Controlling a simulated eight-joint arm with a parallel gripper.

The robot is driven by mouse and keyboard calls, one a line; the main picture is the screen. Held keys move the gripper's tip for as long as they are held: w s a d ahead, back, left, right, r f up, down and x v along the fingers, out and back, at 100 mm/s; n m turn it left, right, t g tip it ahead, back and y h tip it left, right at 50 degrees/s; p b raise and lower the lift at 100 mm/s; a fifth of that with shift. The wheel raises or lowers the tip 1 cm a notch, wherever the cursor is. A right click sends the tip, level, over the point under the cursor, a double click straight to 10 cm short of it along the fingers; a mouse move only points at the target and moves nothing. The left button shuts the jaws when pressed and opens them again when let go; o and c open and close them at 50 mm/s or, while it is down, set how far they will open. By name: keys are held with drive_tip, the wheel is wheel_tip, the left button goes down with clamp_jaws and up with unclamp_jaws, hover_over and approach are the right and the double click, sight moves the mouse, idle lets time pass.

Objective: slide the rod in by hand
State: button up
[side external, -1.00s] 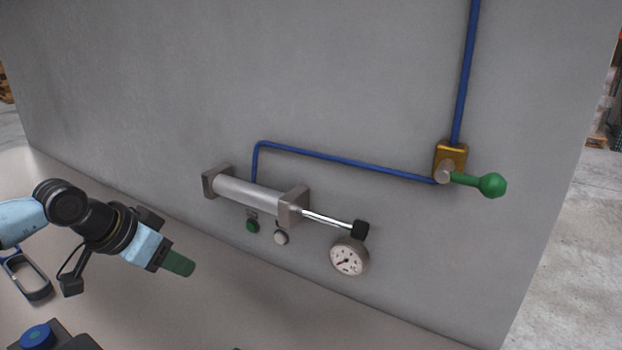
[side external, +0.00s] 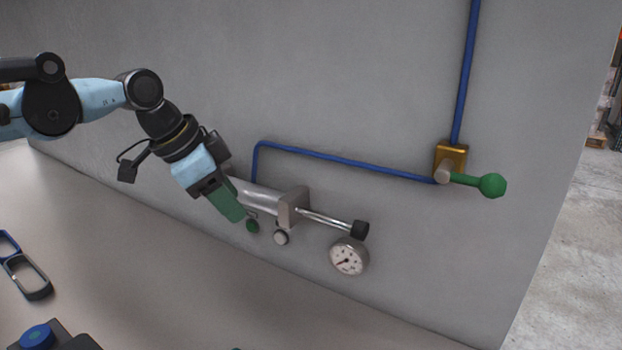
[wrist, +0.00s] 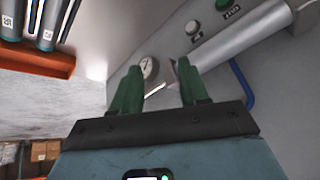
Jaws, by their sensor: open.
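A silver rod (side external: 325,218) with a black end cap (side external: 360,230) sticks out to the right from a grey cylinder (side external: 262,198) on the wall. A good length of the rod shows outside the end block (side external: 293,206). My gripper (side external: 238,214) has green fingers and is in front of the cylinder's left part, hiding its left end block. In the wrist view the fingers (wrist: 158,82) are apart with nothing held. Part of the rod (wrist: 155,90) shows beyond them, in the gap; its end cap is hidden there.
Below the cylinder are a green button (side external: 252,226) and a white button (side external: 281,238). A dial gauge (side external: 349,257) sits under the rod's end. A blue pipe (side external: 345,161) runs to a brass valve (side external: 452,158) with a green lever (side external: 490,185). An orange tray (wrist: 35,60) holds grey cylinders.

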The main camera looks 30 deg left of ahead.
drive_tip(key=w+d+r+m+g+h, duration=0.1)
drive_tip(key=w+d+r+m+g, duration=0.1)
drive_tip(key=w+d+r+m, duration=0.35)
drive_tip(key=m+g+h, duration=0.1)
drive_tip(key=m, duration=0.5)
approach(356, 222)
drive_tip(key=shift+n+h, duration=0.25)
drive_tip(key=shift+h, duration=0.05)
drive_tip(key=x, duration=1)
drive_tip(key=shift+a, duration=0.2)
drive_tip(key=shift+a, duration=0.1)
clamp_jaws()
